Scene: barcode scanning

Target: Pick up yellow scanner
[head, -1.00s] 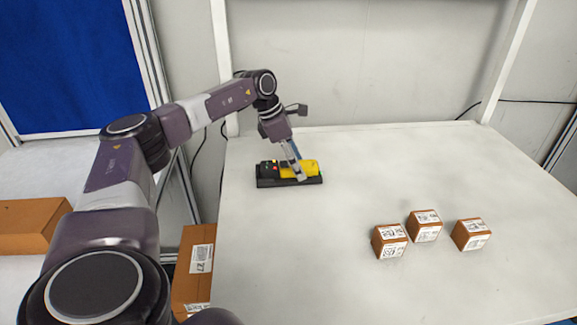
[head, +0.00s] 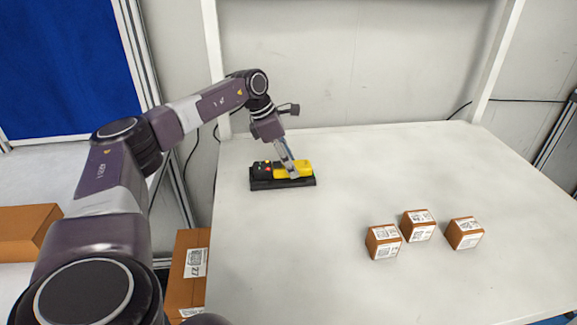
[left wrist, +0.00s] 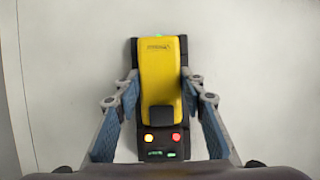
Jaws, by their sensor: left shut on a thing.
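The yellow scanner (head: 303,167) lies on its black base (head: 283,184) on the table, toward the back left. In the left wrist view the yellow scanner (left wrist: 159,72) runs up the middle, with the base (left wrist: 155,142) showing lit orange and red lights below it. My left gripper (head: 292,176) reaches down over the scanner. In the left wrist view its fingers (left wrist: 159,83) stand on both sides of the yellow body, shut on it. The scanner still appears seated on the base. My right gripper is not in view.
Several small brown boxes with labels stand apart at the front right: one box (head: 383,242), another (head: 418,225) and one more (head: 464,233). A larger labelled carton (head: 187,275) is beside the table's left edge. The white table (head: 400,165) is clear in the middle.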

